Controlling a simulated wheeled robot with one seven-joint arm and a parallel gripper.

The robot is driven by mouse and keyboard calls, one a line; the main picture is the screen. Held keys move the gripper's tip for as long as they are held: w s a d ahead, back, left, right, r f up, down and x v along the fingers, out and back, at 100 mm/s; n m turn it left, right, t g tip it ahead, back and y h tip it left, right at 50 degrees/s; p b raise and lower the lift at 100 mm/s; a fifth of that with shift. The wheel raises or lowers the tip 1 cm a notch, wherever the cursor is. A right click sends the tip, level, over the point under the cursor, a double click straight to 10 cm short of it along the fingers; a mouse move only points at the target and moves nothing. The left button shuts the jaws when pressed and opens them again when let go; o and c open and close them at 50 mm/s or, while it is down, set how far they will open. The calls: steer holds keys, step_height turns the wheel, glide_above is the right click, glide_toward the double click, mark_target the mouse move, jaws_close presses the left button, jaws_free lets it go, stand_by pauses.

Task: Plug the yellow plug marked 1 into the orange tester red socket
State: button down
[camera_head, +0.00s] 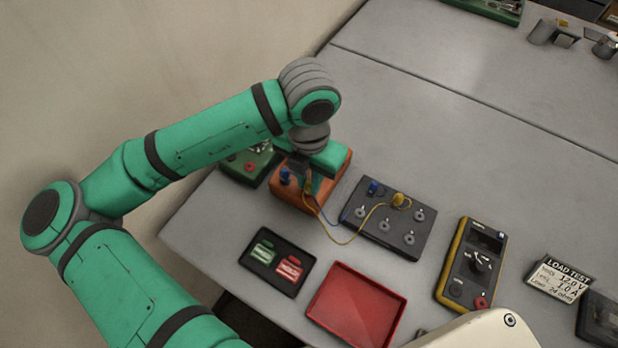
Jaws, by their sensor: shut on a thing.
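My gripper (307,182) is over the orange tester (328,187), its fingers partly hidden by my wrist. It is shut on the end of the yellow lead, a yellow plug that is mostly hidden; its mark cannot be read. The red socket is hidden behind the gripper, so I cannot tell whether the plug is in it. A blue plug (285,175) stands on the tester's left side. The other yellow plug (398,200) and another blue plug (374,188) stand on the dark socket board (385,238) to the right. The yellow lead (345,243) loops in front of the board.
A green device (243,168) stands left of the tester. A black tray with green and red pieces (293,288), a red tray (397,325) and a yellow multimeter (447,295) lie nearer. A load test sign (561,277) is at right. The table behind the board is clear.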

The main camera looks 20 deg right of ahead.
steer(key=c, duration=1.6)
jaws_free()
steer(key=shift+w+f, duration=0.1)
steer(key=shift+f, duration=0.1)
steer(key=shift+o, duration=0.2)
step_height(320, 180, up, 11)
